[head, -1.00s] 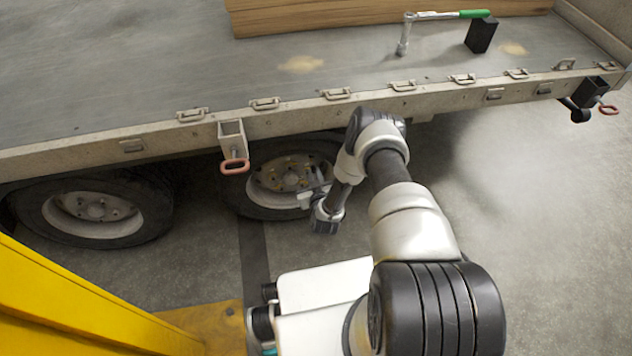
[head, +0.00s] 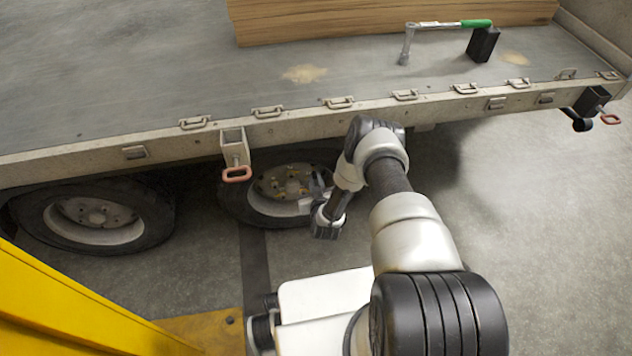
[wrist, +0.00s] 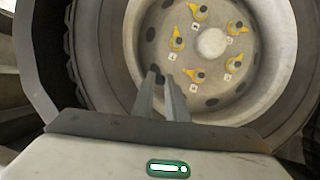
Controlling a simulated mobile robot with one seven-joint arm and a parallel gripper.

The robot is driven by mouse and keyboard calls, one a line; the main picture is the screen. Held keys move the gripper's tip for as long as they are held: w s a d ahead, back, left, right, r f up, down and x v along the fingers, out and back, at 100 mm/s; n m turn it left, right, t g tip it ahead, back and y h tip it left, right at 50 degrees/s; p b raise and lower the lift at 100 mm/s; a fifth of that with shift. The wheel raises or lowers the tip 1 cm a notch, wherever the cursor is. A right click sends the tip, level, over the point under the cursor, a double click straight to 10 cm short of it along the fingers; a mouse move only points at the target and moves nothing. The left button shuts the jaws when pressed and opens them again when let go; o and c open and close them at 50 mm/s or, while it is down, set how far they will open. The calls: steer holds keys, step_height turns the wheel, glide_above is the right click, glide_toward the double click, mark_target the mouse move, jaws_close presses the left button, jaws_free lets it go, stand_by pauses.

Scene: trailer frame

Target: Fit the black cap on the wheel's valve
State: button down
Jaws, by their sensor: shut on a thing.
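The wheel (wrist: 262,45) fills the upper part of the wrist view, with a pale rim, a round hub and several yellow-marked lug nuts. In the head view this wheel (head: 285,185) stands under the trailer bed, partly behind my arm. My gripper (wrist: 160,80) reaches up toward the lower left of the rim, its two fingers close together. A small dark thing, the black cap (wrist: 159,79), shows at the fingertips and the gripper is shut on it. It appears against the rim. I cannot make out the valve or tell whether the cap touches it.
A second wheel (head: 95,218) stands to the left. The trailer's edge rail (head: 300,112) with a red-handled latch (head: 237,174) overhangs the wheel. A wrench (head: 440,25), a black block (head: 483,44) and planks (head: 340,20) lie on the bed. Floor on the right is clear.

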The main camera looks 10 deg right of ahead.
steer(key=shift+w, duration=1.2)
steer(key=c, duration=1.7)
jaws_free()
steer(key=shift+o, duration=0.2)
steer(key=shift+o, duration=0.9)
steer(key=shift+d, duration=0.15)
steer(key=shift+d, duration=0.2)
steer(key=shift+c, duration=0.8)
steer(key=shift+r, duration=0.1)
